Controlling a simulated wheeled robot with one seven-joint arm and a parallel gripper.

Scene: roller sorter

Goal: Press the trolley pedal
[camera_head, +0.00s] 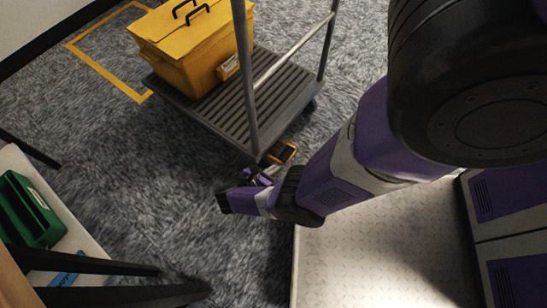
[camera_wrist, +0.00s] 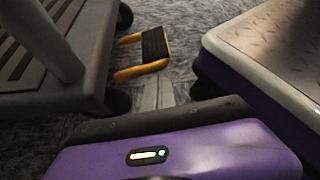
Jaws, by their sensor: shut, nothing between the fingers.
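The trolley (camera_head: 222,100) stands on the carpet, a grey ribbed platform with upright metal posts. Its pedal (camera_head: 281,153) sticks out low at the near end, a yellow frame with a black pad. In the wrist view the pedal (camera_wrist: 155,45) is at upper centre, beside the trolley's platform (camera_wrist: 45,50). My gripper (camera_head: 268,172) is low and close to the pedal, just below it in the head view. In the wrist view its pale fingers (camera_wrist: 159,92) are together and empty, pointing toward the pedal. I cannot tell whether they touch it.
A yellow box (camera_head: 190,45) with black handles sits on the trolley. Yellow tape (camera_head: 88,62) marks the floor behind. A pale table (camera_head: 75,235) with a green bin (camera_head: 30,208) stands at lower left. A dark trolley wheel (camera_wrist: 118,100) is beside the pedal.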

